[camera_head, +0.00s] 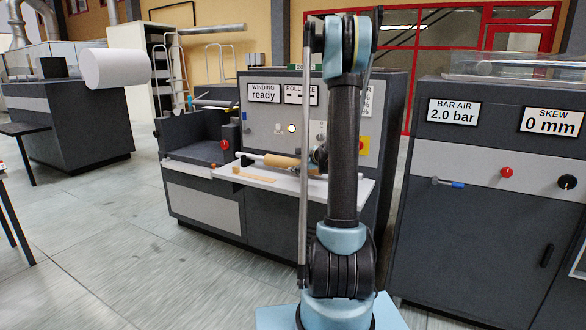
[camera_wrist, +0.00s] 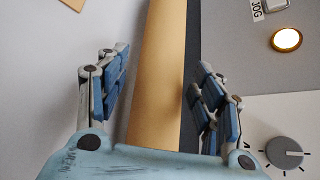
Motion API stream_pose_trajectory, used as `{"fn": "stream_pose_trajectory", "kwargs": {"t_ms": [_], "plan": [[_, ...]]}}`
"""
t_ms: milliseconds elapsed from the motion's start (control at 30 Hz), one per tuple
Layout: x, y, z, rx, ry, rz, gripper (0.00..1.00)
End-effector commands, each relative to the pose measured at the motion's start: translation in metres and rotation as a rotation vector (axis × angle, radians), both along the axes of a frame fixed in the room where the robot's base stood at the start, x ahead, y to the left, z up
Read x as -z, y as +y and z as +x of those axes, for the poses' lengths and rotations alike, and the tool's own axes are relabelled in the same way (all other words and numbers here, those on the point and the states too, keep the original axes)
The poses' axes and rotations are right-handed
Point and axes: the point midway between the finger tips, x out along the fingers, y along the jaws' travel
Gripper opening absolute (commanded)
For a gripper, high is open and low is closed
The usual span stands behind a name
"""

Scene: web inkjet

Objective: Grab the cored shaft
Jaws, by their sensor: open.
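The cored shaft, a tan cardboard core (camera_head: 282,160) on a shaft, lies along the back of the white shelf on the winding machine in the head view. A lighter shaft end shows to its left. In the wrist view the tan core (camera_wrist: 162,60) runs lengthwise between the blue-padded fingers of my gripper (camera_wrist: 160,75). The fingers are open, one on each side, with visible gaps to the core. Its near end is hidden by my gripper's body. In the head view my arm hides most of the gripper and the core's right side.
The white shelf (camera_head: 340,190) carries a flat tan strip (camera_head: 258,177). The machine panel stands close behind, with a lit button (camera_wrist: 287,40) and a grey knob (camera_wrist: 285,153) to the right in the wrist view. Another cabinet (camera_head: 480,220) stands at right.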

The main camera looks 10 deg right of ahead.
Motion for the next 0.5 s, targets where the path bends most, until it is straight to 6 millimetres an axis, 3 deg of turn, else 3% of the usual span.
{"fn": "stream_pose_trajectory", "kwargs": {"t_ms": [300,500], "plan": [[0.016,0.011,0.032,-0.001,-0.001,0.000,0.61],[0.019,0.014,0.037,0.000,0.000,0.000,0.61]]}}
